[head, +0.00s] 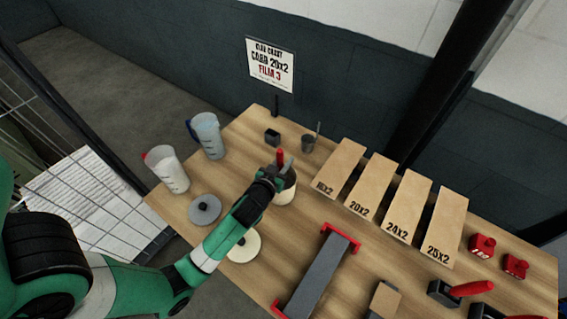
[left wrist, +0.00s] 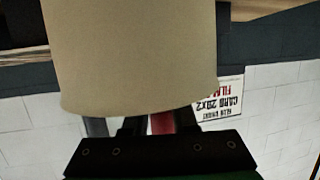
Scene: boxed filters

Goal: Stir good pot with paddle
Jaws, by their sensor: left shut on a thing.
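My left gripper (head: 280,172) reaches over the table to the cream pot (head: 285,196) and is shut on the red-handled paddle (head: 280,155). The handle sticks up above the fingers. The paddle's lower end is hidden, so I cannot tell how deep it sits in the pot. In the left wrist view the cream pot (left wrist: 140,55) fills the upper middle, and the red handle (left wrist: 161,123) shows between the fingers (left wrist: 160,126). My right gripper is not in view.
Two jugs, one blue-handled (head: 208,136) and one red-handled (head: 168,170), stand at the left. A grey disc (head: 204,210) and a cream disc (head: 244,248) lie near my arm. A small cup (head: 308,143) stands behind the pot.

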